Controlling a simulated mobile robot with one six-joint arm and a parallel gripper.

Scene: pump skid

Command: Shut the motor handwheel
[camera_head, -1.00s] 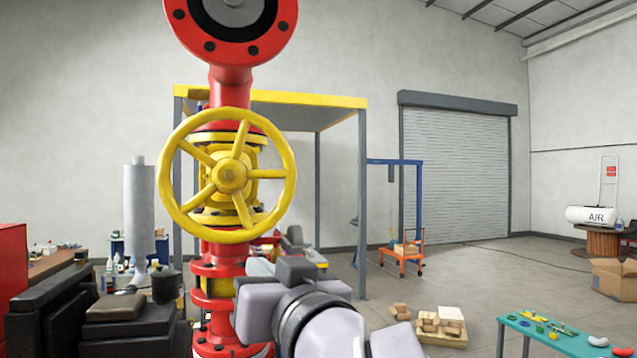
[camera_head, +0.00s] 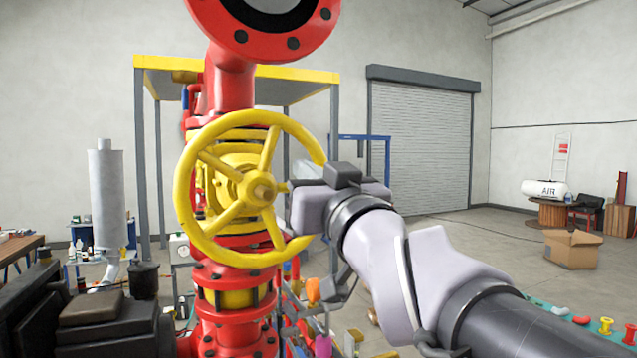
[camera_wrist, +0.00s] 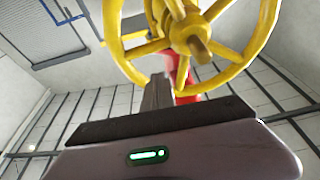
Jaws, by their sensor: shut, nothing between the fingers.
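The motor handwheel (camera_head: 258,190) is a yellow spoked wheel on a red and yellow valve body, facing me left of centre in the head view. In the wrist view the handwheel (camera_wrist: 187,36) fills the upper middle, with its hub and lower rim showing. My gripper (camera_wrist: 157,84) is shut and empty, its dark fingers close to the lower rim in that view. In the head view my wrist covers the right part of the rim. The fingertips are hidden there, and I cannot tell whether they touch the wheel.
A red flanged pipe (camera_head: 265,25) rises above the wheel. A dark machine (camera_head: 95,325) stands at lower left, beside a grey cylinder (camera_head: 107,195). A green table (camera_head: 560,318) with small parts is at lower right. Open floor lies towards the roller door (camera_head: 420,145).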

